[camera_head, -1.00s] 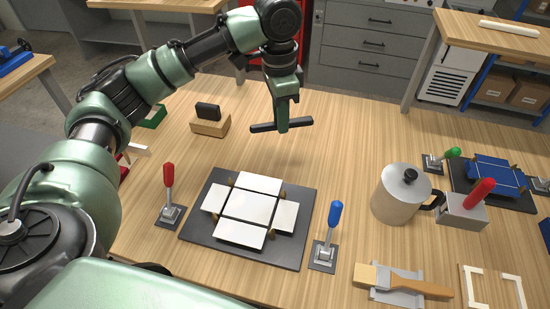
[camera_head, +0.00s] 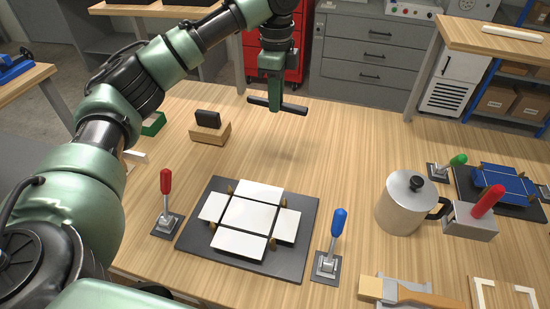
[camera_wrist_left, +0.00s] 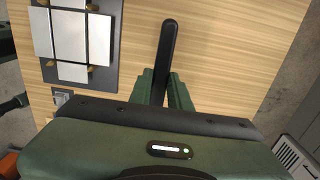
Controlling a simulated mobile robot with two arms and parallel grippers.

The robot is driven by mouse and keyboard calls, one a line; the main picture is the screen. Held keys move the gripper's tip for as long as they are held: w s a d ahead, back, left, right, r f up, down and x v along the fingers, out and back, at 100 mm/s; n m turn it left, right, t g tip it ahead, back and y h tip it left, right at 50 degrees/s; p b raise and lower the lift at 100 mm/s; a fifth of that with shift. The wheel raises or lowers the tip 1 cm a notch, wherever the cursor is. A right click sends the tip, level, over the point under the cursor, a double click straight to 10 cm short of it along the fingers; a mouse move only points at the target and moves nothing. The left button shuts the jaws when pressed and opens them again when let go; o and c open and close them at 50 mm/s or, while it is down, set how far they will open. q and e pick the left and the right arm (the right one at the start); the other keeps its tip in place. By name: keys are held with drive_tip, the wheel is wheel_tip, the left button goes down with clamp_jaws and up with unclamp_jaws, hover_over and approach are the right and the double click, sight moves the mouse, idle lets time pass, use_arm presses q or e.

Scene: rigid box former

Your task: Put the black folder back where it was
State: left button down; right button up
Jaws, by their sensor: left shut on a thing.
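The black folder (camera_head: 296,108) is a slim dark bar with rounded ends. My left gripper (camera_head: 275,102) is shut on it near its middle and holds it level above the far part of the wooden table. In the left wrist view the folder (camera_wrist_left: 170,42) sticks out between the green fingers (camera_wrist_left: 167,88). Its other end is hidden behind the gripper body there. My right gripper is not in view.
A wooden block (camera_head: 210,134) with a black piece (camera_head: 208,118) stands left of the gripper. White panels lie on a dark mat (camera_head: 190,232) between red (camera_head: 166,182) and blue (camera_head: 339,220) levers. A metal pot (camera_head: 398,208) stands right. The table beneath the folder is clear.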

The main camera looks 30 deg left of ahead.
use_arm(q)
drive_tip(key=p, duration=0.1)
hover_over(276, 162)
wheel_tip(276, 162, down, 14)
drive_tip(key=shift+f, duration=0.2)
wheel_tip(276, 162, down, 4)
drive_tip(key=shift+r+p, duration=0.15)
drive_tip(key=shift+p, duration=0.95)
drive_tip(key=shift+s+f, duration=0.1)
drive_tip(key=shift+f, duration=0.1)
drive_tip(key=c, duration=1.3)
unclamp_jaws()
